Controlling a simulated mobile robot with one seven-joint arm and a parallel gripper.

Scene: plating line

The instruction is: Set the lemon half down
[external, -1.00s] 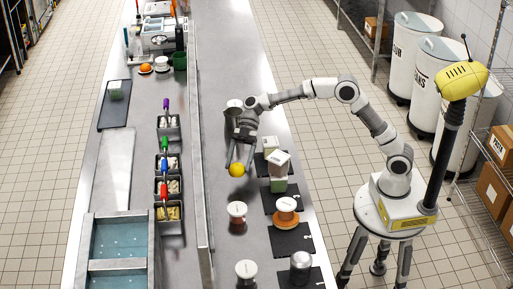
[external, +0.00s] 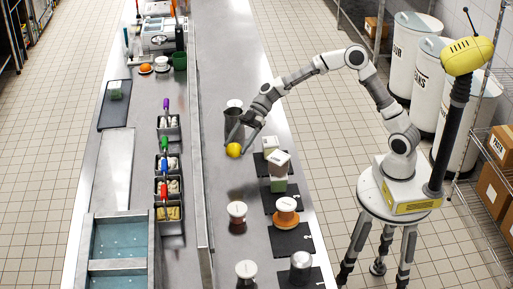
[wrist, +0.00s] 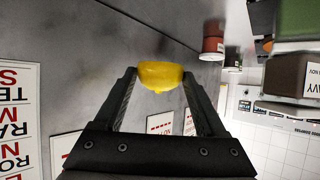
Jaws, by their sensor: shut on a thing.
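The lemon half (external: 233,150) is a yellow rounded piece at the tips of my gripper (external: 238,141). In the wrist view, the lemon half (wrist: 162,76) sits between the two dark fingers, which are shut on it. My gripper points down toward the steel counter (external: 219,185), left of the row of dark mats. I cannot tell whether the lemon half touches the counter or is just above it.
Stacked boxes (external: 279,163) stand on mats to the right. A jar with a reddish-brown band (external: 237,212) stands nearer the camera. A raised divider (external: 200,150) runs along the left. Bare counter lies between the lemon half and that jar.

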